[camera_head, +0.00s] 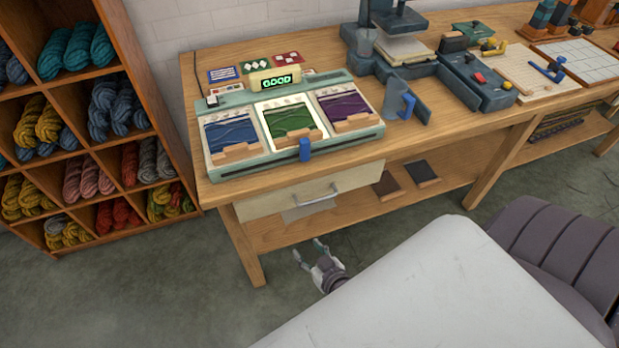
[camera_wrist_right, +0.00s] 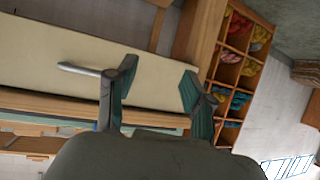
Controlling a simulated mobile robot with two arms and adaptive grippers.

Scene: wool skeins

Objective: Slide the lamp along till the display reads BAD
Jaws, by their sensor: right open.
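The pale green device (camera_head: 226,170) stands on the workbench with a blue, a green and a purple panel side by side. Its display (camera_head: 277,83) reads GOOD in green letters. The middle, green panel (camera_head: 290,124) is brightly lit with a white surround; the blue panel (camera_head: 231,132) and purple panel (camera_head: 342,107) are dimmer. A blue knob (camera_head: 305,150) sits on the device's front edge, below the lit panel; I take it as the lamp's handle. My right gripper (camera_head: 308,248) is open and empty, below and in front of the bench; its fingers also show in the wrist view (camera_wrist_right: 152,82).
A drawer (camera_head: 290,202) with a metal handle is under the bench top, above my right gripper. A wool shelf (camera_head: 128,80) stands left. A dark press (camera_head: 385,60) is at the back.

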